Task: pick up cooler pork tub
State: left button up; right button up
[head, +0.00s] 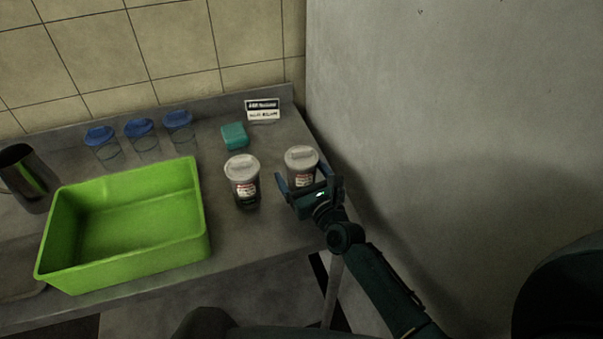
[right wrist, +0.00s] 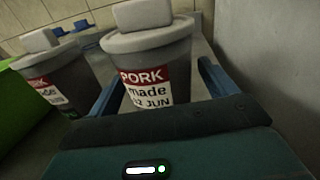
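Two grey tubs with pale lids stand on the counter in the head view. The right tub (head: 301,163) is between the open fingers of my right gripper (head: 309,185). In the right wrist view this tub (right wrist: 155,60) has a red and white label reading "PORK made 12 JUN". The fingers (right wrist: 160,90) are on either side of it, and I cannot tell whether they touch it. The left tub (head: 242,181) stands beside it; its label shows only partly in the right wrist view (right wrist: 55,78). My left gripper is not in view.
A green bin (head: 207,215) stands on the counter (head: 262,228) to the left. Several blue-lidded containers (head: 140,138), a teal box (head: 235,136) and a small sign (head: 263,110) are behind. A grey wall (head: 440,120) rises close on the right.

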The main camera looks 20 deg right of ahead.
jog(key=c, duration=1.3)
jog(key=shift+r, duration=0.15)
